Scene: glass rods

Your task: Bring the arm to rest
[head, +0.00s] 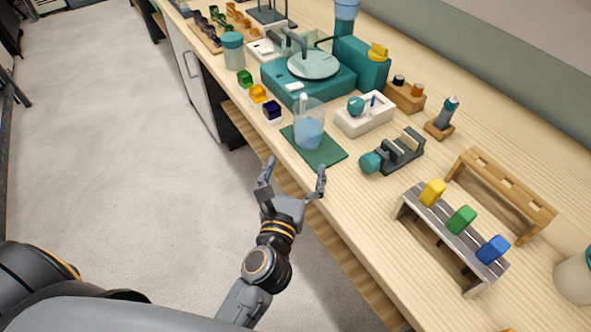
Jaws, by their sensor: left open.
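My left gripper (295,177) is open, with its two fingers spread apart and nothing between them. It is at the front edge of the bench, just in front of the green mat (324,157). A clear beaker (309,125) with blue liquid stands upright on the mat, beyond the fingertips and apart from them. A pale rod (303,101) stands in the beaker. My right gripper is not in view.
A teal machine with a round plate (313,65) stands behind the beaker. Small green, orange and dark blue blocks (272,114) line the front edge. At right are a grey rack (450,238) with coloured blocks and a wooden rack (507,192). Open floor (110,150) lies left.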

